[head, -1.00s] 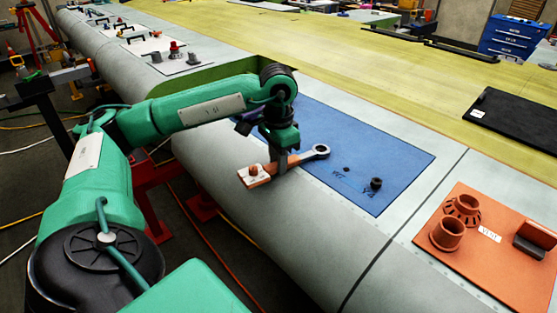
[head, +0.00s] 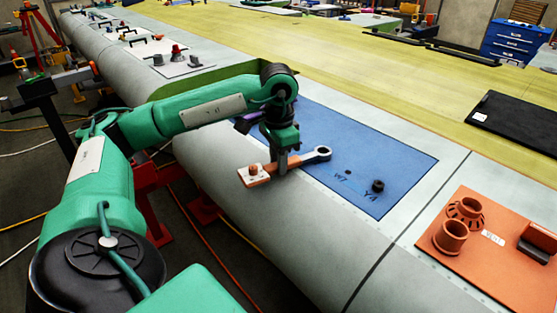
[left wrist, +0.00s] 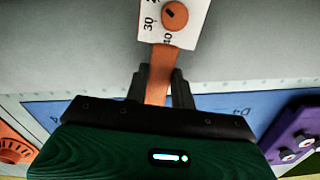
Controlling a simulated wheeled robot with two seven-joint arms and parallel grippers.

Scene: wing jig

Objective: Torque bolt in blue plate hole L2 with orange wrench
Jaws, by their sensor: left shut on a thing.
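My left gripper (head: 281,163) is shut on the handle of the orange wrench (head: 262,176). The wrench's grey ring head points right, over the blue plate (head: 310,125). Its other end carries a pale dial plate with an orange knob, which also shows in the left wrist view (left wrist: 174,16) with the numbers 30 and 40. A dark bolt (head: 378,186) stands in the blue plate near its right corner, apart from the ring head. A small dark hole (head: 347,172) lies between them. Plate markings are too small to read surely. My right gripper is not in view.
An orange plate (head: 500,265) with cup-shaped parts lies at the right. A black mat (head: 518,122) lies behind it. A purple thing (left wrist: 293,145) sits close to the gripper in the left wrist view. The grey wing skin (head: 330,235) before the blue plate is clear.

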